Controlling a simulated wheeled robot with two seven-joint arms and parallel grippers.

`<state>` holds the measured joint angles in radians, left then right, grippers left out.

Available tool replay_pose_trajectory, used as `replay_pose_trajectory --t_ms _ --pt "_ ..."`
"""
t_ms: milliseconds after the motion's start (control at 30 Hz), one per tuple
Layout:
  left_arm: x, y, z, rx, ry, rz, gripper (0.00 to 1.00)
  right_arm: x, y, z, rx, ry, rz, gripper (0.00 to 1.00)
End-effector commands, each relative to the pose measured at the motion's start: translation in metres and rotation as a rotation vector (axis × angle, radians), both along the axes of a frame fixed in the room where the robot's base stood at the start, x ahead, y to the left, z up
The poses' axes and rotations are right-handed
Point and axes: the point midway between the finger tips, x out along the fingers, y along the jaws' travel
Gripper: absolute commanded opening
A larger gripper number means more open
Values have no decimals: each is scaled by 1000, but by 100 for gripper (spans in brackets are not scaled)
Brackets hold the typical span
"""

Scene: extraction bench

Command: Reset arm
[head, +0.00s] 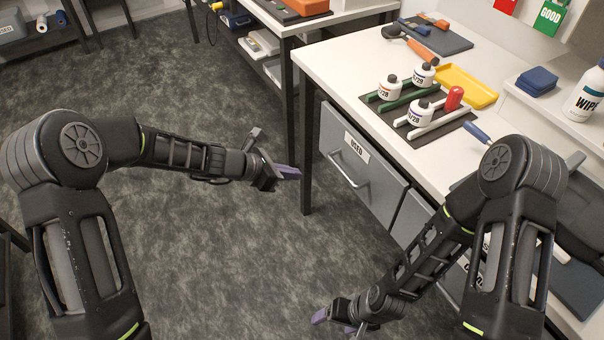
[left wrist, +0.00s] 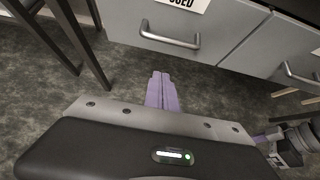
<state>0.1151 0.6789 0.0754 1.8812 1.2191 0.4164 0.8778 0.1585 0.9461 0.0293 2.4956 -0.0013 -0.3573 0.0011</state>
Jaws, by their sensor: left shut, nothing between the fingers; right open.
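My left gripper (head: 287,172) hangs over the floor in front of the bench's left corner. Its purple fingers are together and empty, as the left wrist view (left wrist: 161,92) also shows. My right gripper (head: 335,318) is low at the bottom of the head view, in front of the drawers. Its purple fingers are spread and nothing shows between them. Part of it also shows at the right edge of the left wrist view. Both grippers are apart from the bench (head: 335,66).
The drawer labelled USED (head: 345,165) is shut, its handle near my left gripper. On the bench are white bottles (head: 389,88) on a dark mat, a yellow tray (head: 466,86) and a red cap-like piece (head: 454,98). The carpeted floor (head: 200,250) between my arms is clear.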

Motion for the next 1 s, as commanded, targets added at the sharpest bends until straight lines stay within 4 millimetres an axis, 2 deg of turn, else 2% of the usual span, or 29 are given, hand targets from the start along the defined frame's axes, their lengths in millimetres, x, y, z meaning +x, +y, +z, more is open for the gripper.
replay_pose_trajectory --t_ms 567,700,767,867,967,1000 --pt "-1 2 1 1 -2 -2 0 0 0 0 0 0 0 76" --pt "1 8 -3 62 -52 -38 0 0 0 0 0 0 0 76" --pt "-4 16 -16 165 -108 -108 0 0 0 0 0 0 0 76" --pt "-32 33 -54 392 -201 -312 0 0 0 0 0 0 0 76" --pt "-77 49 -102 622 -300 -602 0 0 0 0 0 0 0 76" --pt "-100 55 -121 707 -350 -747 0 0 0 0 0 0 0 76"
